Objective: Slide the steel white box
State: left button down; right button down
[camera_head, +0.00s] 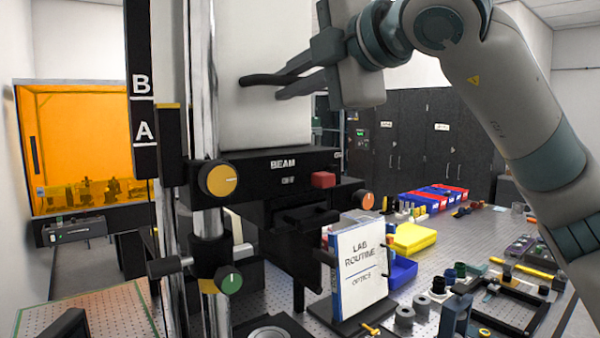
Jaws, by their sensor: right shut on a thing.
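The tall white box (265,120) stands upright behind a chrome post, above a black unit marked BEAM (283,163). Its top runs out of the picture. My right gripper (268,86) comes in from the upper right, with its dark fingers at the right part of the box's front face. It is shut on what looks like a dark handle (256,79) on that face; the fingers partly hide the grip. I do not see my left gripper.
The chrome post (202,80) with an orange knob and a green knob stands close left of the box. A LAB ROUTINE binder (360,265) stands below right. A yellow tray (412,238), blue and red bins (433,200) and small parts crowd the perforated table.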

jog(key=shift+r, duration=0.5)
dwell(0.3)
jog(key=c, duration=1.8)
grip_release()
jog(key=shift+f, duration=0.1)
pick_arm(q)
jog(key=shift+f, duration=0.15)
pick_arm(e)
jog(key=shift+s, duration=0.1)
